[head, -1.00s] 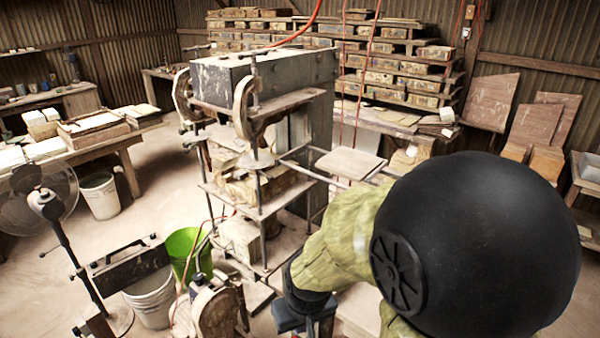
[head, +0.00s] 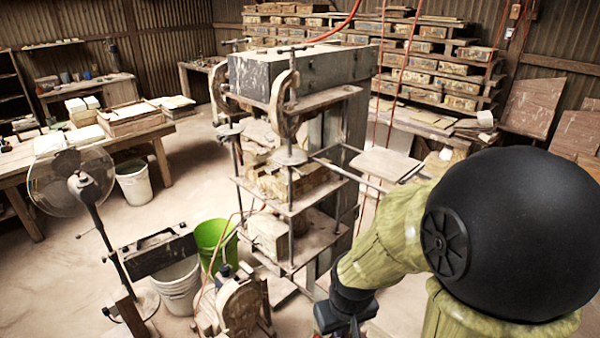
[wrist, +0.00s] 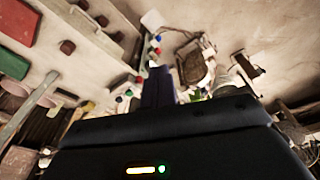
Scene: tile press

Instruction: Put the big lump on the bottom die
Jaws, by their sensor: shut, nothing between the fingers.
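The tile press (head: 300,75) stands in the middle of the head view, with rough pale blocks (head: 290,182) between its plates. I cannot tell which part is the bottom die. Small brown lumps show on a pale surface at the left of the wrist view, one (wrist: 67,47) apart from another (wrist: 102,20). I cannot tell which is the big lump. My gripper (wrist: 158,88) is shut and empty in the wrist view, pointing away from the dark wrist housing. In the head view my gripper (head: 345,326) is at the bottom edge, low and right of the press, partly cut off.
A green bucket (head: 213,240), a white bucket (head: 178,290) and a fan (head: 72,183) stand left of the press. A bench (head: 110,135) stands at the left and loaded shelves (head: 430,75) at the back. A red item (wrist: 17,20) and a green one (wrist: 12,63) show in the wrist view.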

